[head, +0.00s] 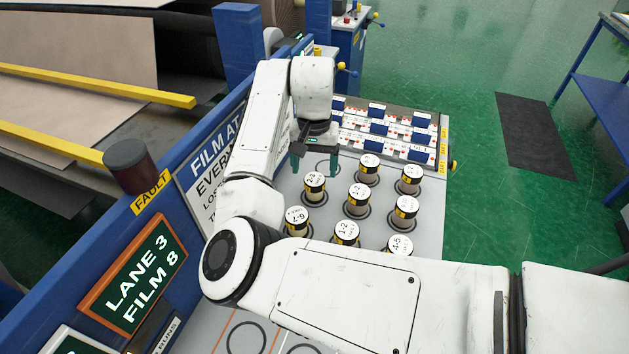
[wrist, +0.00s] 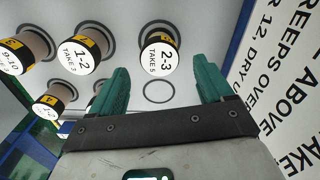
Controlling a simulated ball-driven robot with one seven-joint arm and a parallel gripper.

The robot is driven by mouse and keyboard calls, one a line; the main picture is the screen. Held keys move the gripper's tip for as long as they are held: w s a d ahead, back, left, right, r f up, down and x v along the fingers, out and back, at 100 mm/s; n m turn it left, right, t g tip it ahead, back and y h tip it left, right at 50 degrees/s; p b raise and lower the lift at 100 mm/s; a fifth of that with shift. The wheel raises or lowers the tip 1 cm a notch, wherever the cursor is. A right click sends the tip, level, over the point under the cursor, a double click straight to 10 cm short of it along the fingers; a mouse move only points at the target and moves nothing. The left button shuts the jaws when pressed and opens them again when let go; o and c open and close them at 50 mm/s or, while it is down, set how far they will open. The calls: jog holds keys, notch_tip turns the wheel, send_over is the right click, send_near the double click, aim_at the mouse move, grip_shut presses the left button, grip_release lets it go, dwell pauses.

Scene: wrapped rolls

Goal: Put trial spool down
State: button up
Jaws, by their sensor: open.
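My gripper (head: 315,169) is open and empty above the back left of the grey spool deck (head: 285,186). Several small spools with white tops and yellow-black bands stand upright in rings on the deck. The closest one, marked 2-3 (head: 315,182), stands just in front of my gripper. In the wrist view, this 2-3 spool (wrist: 160,53) is beyond the fingertips, and an empty ring (wrist: 158,92) shows between the green fingers. A spool marked 1-2 (wrist: 82,54) stands to its left. I cannot tell which spool is the trial spool.
A rack of blue-topped blocks (head: 377,128) lies behind the spools. A blue panel with a film sign (head: 212,165) rises close at the left. Empty rings (head: 246,338) show at the near deck. My arm hides part of the deck's front.

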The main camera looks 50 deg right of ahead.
aim_at(315, 179)
jog(key=shift+r, duration=2.25)
jog(key=shift+s+f, duration=0.1)
